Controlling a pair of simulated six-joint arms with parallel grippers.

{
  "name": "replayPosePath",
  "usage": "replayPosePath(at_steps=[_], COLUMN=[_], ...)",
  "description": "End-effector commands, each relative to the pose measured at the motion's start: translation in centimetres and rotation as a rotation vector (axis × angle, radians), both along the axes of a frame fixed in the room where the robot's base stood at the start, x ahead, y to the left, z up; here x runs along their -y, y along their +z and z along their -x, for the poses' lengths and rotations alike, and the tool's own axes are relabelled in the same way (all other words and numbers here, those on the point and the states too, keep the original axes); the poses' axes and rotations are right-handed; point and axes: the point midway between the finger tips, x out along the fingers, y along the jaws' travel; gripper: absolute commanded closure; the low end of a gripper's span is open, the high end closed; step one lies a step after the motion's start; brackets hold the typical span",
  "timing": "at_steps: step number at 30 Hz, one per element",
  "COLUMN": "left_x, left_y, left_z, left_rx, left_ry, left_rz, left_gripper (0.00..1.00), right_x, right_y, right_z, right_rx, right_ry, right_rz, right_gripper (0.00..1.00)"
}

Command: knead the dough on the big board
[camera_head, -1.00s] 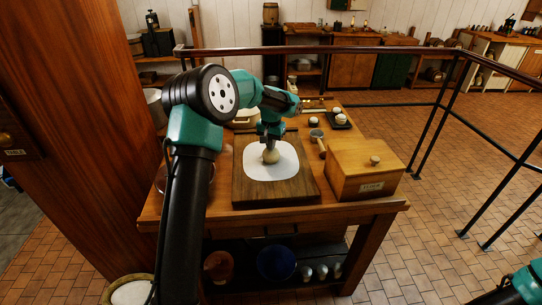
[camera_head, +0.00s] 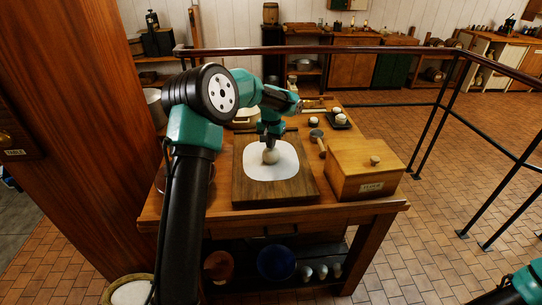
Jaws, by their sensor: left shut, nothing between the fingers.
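The dough (camera_head: 270,156) is a small pale ball on a white patch (camera_head: 284,171) in the middle of the big wooden board (camera_head: 275,193). My left gripper (camera_head: 270,146) points down directly over the dough, its tip at or just above the top of the ball. I cannot tell whether it touches. It is shut and holds nothing. My left arm covers the left part of the table. Only a piece of my right arm shows at the lower right corner; its gripper is out of view.
A dark railing (camera_head: 400,50) runs behind the table. A blue bowl (camera_head: 276,262) sits on the lower shelf.

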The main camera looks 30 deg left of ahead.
Motion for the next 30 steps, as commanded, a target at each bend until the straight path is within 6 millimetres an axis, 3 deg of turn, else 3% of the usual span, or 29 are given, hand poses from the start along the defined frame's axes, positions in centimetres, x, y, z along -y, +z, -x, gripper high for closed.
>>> replayPosePath(at_steps=[19, 30], left_x=[0.0, 0.0], left_y=[1.5, 4.3], left_z=[-0.1, -0.1], left_rx=[0.007, 0.008], left_ry=[0.0, -0.001], left_rz=[-0.001, -0.001], left_gripper=[1.0, 1.0], right_x=[0.0, 0.0], right_y=[0.0, 0.0], right_z=[0.0, 0.0], right_rx=[0.0, 0.0], right_ry=[0.0, 0.0], right_rz=[0.0, 0.0], right_gripper=[0.43, 0.43])
